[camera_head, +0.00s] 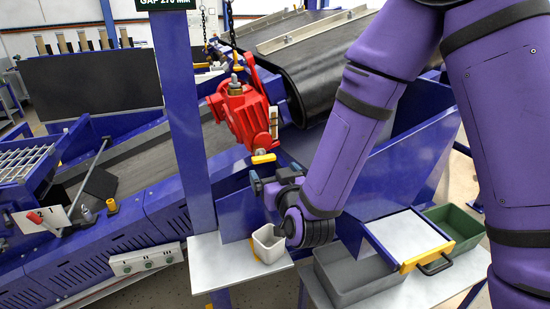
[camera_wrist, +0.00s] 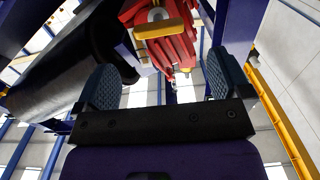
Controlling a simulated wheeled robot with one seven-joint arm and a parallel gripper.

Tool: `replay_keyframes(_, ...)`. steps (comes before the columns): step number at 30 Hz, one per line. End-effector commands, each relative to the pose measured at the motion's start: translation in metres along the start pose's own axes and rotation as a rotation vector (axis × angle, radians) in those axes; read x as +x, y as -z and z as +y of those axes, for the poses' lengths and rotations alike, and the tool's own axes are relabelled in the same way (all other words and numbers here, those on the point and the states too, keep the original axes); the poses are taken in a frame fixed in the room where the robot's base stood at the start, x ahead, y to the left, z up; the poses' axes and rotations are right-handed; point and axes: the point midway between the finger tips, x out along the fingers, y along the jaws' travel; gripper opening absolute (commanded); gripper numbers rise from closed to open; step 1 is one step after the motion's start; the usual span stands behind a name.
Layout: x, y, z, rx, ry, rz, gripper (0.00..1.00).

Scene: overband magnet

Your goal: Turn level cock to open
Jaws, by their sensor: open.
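A red gear unit (camera_head: 240,112) hangs at the blue frame beside the black belt drum. A short yellow lever (camera_head: 263,158), which looks like the level cock's handle, sits at its lower end, roughly crosswise. My gripper (camera_head: 276,175) is just below the lever, pointing up toward it, open and apart from it. In the wrist view, the two ridged fingers of my gripper (camera_wrist: 163,85) stand wide apart with nothing between them. There the yellow lever (camera_wrist: 159,28) lies beyond the fingertips, on the red gear unit (camera_wrist: 172,52). A pale upright strip (camera_head: 274,122) shows on the unit's right side.
A blue post (camera_head: 187,120) stands left of the red unit. A white cup (camera_head: 269,243) stands on a pale shelf below my gripper. A grey bin (camera_head: 350,275) and a green bin (camera_head: 455,228) are at lower right. The black belt drum (camera_head: 315,85) is close on the right.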

Motion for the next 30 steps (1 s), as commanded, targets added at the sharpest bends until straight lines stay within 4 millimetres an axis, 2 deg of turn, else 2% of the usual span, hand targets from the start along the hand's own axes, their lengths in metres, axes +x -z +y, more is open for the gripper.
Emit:
replay_keyframes(4, 0.002, -0.003, -0.003, 0.000, -0.006, 0.017, 0.96)
replay_keyframes(7, 0.011, -0.003, -0.003, 0.001, -0.006, 0.019, 0.96)
replay_keyframes(21, 0.087, -0.001, -0.001, 0.001, -0.007, 0.018, 0.96)
replay_keyframes(30, 0.107, -0.001, -0.002, 0.000, -0.005, 0.018, 0.96)
